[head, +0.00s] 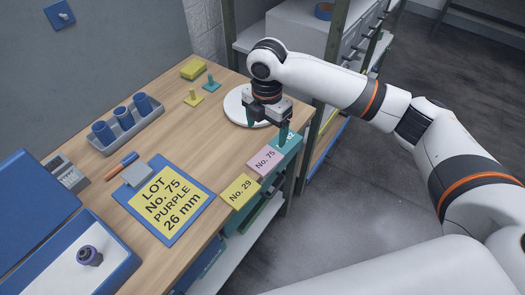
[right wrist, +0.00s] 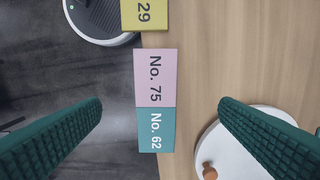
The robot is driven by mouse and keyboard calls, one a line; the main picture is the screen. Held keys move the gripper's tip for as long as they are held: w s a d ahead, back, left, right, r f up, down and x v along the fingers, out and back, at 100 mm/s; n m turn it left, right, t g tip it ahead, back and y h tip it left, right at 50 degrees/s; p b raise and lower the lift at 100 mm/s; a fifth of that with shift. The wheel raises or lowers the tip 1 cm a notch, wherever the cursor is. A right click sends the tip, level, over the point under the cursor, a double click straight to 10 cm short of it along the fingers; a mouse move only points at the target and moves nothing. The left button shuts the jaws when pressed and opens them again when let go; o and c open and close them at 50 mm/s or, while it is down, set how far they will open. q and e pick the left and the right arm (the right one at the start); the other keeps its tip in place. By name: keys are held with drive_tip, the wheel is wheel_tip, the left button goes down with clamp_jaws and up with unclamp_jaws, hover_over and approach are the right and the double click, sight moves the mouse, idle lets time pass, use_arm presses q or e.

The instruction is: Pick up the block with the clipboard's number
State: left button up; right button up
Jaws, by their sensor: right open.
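The clipboard (head: 160,199) lies on the table with a yellow sheet reading "LOT No. 75 PURPLE 26 mm". A pink block marked No. 75 (head: 264,160) sits at the table's front edge; it also shows in the right wrist view (right wrist: 155,78). A yellow block marked No. 29 (head: 239,191) and a teal block marked No. 62 (right wrist: 156,130) sit on either side of it in the row. My right gripper (head: 267,133) is open above the teal end of the row, its green fingers apart and empty. My left gripper is not in view.
A round white plate (head: 234,107) with a brown knob (right wrist: 209,172) lies near my right gripper. A grey tray of blue cups (head: 124,128), small spindle pieces (head: 210,84) and a yellow sponge-like block (head: 193,69) stand further back. Bare wood lies between the clipboard and plate.

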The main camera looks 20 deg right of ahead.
sight(266, 159)
drive_tip(key=f, duration=0.3)
drive_tip(key=shift+s+f, duration=0.4)
drive_tip(key=shift+w+f+p, duration=0.1)
drive_tip(key=shift+f+p, duration=0.2)
drive_tip(key=shift+f, duration=0.35)
wheel_tip(266, 159, down, 4)
drive_tip(key=shift+f+p, duration=0.15)
drive_tip(key=shift+p, duration=0.5)
drive_tip(key=shift+f, duration=0.2)
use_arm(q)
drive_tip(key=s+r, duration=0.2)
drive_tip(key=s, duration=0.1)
use_arm(e)
drive_tip(key=c, duration=1.1)
